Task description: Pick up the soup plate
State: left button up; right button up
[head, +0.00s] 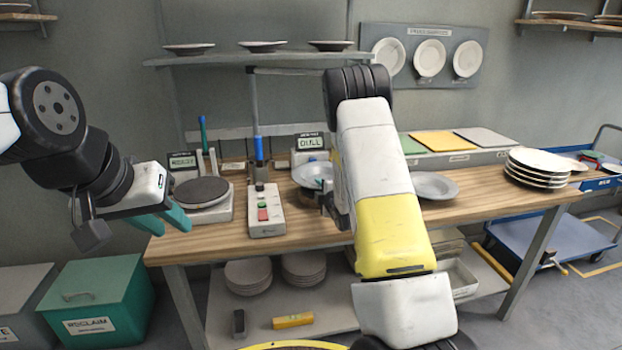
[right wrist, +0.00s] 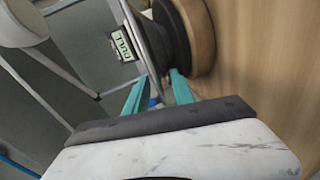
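A pale deep plate (head: 313,175) sits at the DULL station on the bench, partly hidden by my right arm. In the right wrist view this plate (right wrist: 148,42) shows nearly edge-on, its lower rim between the two teal fingers. My right gripper (right wrist: 155,92) is open around that rim, with gaps visible; I cannot tell whether a finger touches it. In the head view its fingers are hidden by my arm. Another pale deep plate (head: 435,186) lies on the bench right of my arm. I cannot tell which is the soup plate. My left gripper (head: 165,220) is open and empty.
A dark round disc (head: 201,191) on a white base and a switch box (head: 266,212) stand on the bench's left. A plate stack (head: 538,168) is at the right. A dark round pad and wooden block (right wrist: 198,35) sit beside the plate.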

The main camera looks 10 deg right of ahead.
grip_shut()
jog(key=shift+r, duration=0.15)
dwell(1.0)
